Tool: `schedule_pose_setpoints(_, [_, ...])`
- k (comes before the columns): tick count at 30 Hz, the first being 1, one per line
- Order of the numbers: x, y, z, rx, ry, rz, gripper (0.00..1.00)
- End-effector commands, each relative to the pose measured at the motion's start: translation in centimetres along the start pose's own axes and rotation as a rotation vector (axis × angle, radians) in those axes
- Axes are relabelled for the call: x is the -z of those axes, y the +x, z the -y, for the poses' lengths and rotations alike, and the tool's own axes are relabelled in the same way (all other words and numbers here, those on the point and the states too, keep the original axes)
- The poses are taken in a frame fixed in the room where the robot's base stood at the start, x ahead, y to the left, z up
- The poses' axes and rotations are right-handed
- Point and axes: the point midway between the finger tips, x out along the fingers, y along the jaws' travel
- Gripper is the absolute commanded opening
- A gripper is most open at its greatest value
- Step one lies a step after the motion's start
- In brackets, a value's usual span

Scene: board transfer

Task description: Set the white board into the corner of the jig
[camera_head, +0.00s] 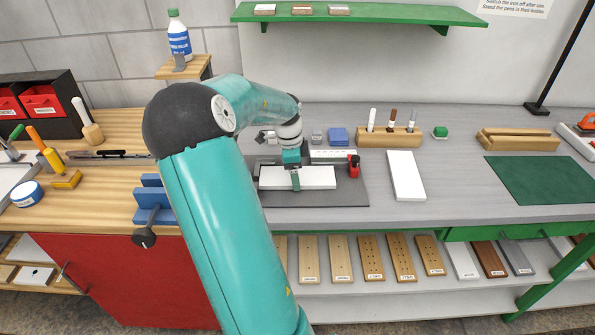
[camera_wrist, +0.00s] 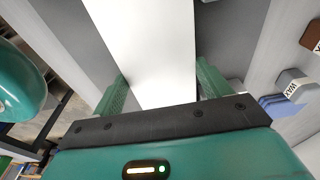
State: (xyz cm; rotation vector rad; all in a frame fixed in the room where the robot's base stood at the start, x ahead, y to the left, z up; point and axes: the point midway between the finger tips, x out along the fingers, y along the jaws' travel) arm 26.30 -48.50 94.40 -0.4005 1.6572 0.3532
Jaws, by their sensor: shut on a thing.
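The white board (camera_head: 318,178) lies over the dark grey base plate of the jig (camera_head: 350,195), close to the jig's pale back fence (camera_head: 333,156). I cannot tell whether it rests flat or touches the fence. A red clamp (camera_head: 354,166) stands just off the board's right end. My gripper (camera_head: 295,181) is shut on the board near its middle, pointing down. In the wrist view the board (camera_wrist: 150,40) runs between the two green fingers of my gripper (camera_wrist: 162,84). My arm hides the jig's left part.
A second white board (camera_head: 406,176) lies on the grey bench right of the jig. A blue vise (camera_head: 153,200) is at left. A green mat (camera_head: 542,180) lies far right.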

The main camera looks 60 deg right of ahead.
Motion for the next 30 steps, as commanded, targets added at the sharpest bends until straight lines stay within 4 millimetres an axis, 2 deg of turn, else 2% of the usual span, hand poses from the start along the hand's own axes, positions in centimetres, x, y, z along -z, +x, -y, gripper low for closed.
schedule_pose_setpoints(30, [-0.75,-0.12,0.67,0.003,-0.004,0.005,0.45])
